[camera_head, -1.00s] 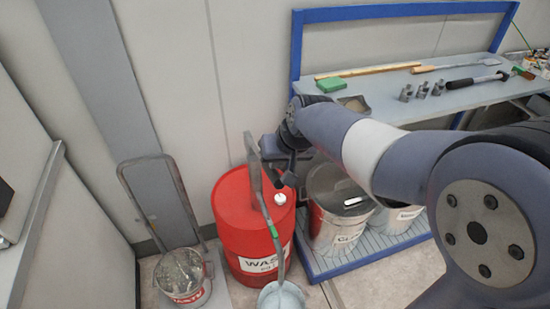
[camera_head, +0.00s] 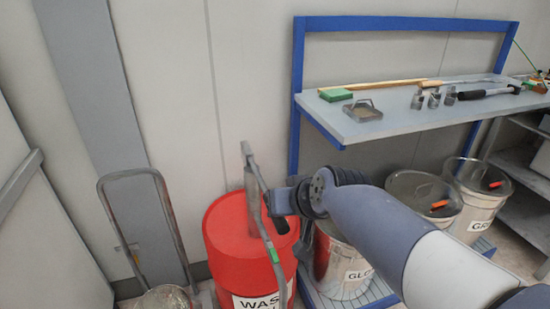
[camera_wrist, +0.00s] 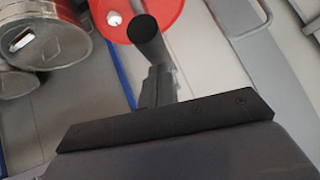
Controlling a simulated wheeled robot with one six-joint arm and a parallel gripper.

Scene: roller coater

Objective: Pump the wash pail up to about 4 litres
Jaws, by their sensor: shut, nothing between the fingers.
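A red drum with a WASH label (camera_head: 228,240) stands against the wall. A thin grey upright bar with a green mark (camera_head: 273,255), seemingly part of the pump, rises in front of it. My gripper (camera_head: 283,224) is shut and empty, over the drum's right side, just right of the bar; I cannot tell whether it touches. In the wrist view its dark end (camera_wrist: 146,30) overlaps the edge of the red drum (camera_wrist: 165,12), near a white cap (camera_wrist: 114,18). A metal pail (camera_head: 166,298) shows only its top at bottom left. The water level cannot be read.
A loop-handled frame (camera_head: 103,225) stands left of the drum. Lidded cans, one labelled GLO (camera_head: 340,265), stand to the right under a blue-framed bench (camera_head: 390,122) with tools.

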